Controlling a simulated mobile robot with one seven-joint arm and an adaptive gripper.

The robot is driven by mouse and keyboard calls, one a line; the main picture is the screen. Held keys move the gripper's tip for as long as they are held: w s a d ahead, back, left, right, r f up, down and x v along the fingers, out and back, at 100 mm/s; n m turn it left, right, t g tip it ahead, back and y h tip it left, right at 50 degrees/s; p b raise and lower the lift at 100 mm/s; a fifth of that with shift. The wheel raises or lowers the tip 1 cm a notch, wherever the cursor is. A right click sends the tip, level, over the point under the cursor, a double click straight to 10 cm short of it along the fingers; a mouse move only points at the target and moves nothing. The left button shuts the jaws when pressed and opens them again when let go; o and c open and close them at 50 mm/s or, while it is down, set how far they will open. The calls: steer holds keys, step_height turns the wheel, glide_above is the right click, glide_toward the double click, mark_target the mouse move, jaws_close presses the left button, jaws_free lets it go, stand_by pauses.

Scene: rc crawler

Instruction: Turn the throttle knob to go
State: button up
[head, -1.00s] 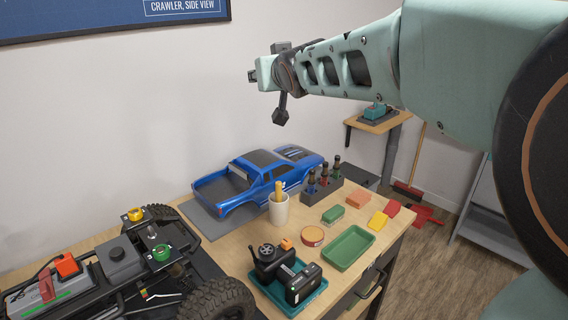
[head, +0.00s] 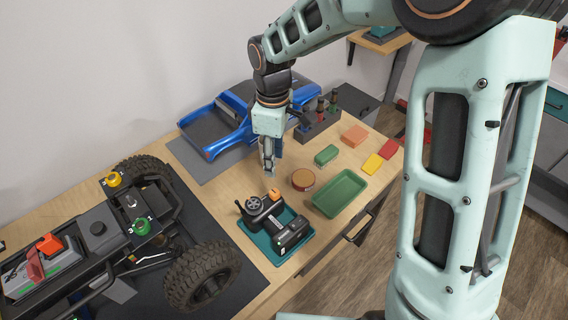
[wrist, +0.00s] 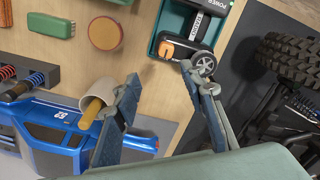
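The transmitter (head: 288,238) lies in a teal tray (head: 250,246) on the wooden bench, with a black wheel (head: 253,205) and a small orange knob (head: 274,194) at its far end. I take the orange knob for the throttle knob; its markings are too small to read. In the wrist view the orange knob (wrist: 166,49) and wheel (wrist: 204,65) show at the top, beyond the fingertips. My gripper (head: 268,170) points down above the bench, just behind the transmitter. In the wrist view my gripper (wrist: 160,74) has its fingers apart, with nothing held between them.
A cup (wrist: 98,92) with a wooden stick stands beside one finger. The blue truck body (head: 232,125) is behind. A round tin (head: 303,179) and green tray (head: 340,192) are right of the transmitter. The crawler chassis (head: 118,222), with yellow and green knobs, is left.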

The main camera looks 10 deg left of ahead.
mark_target(275, 192)
steer(key=f, duration=0.3)
steer(key=s+f, duration=0.1)
steer(key=f, duration=0.7)
steer(key=shift+s, duration=0.2)
jaws_close()
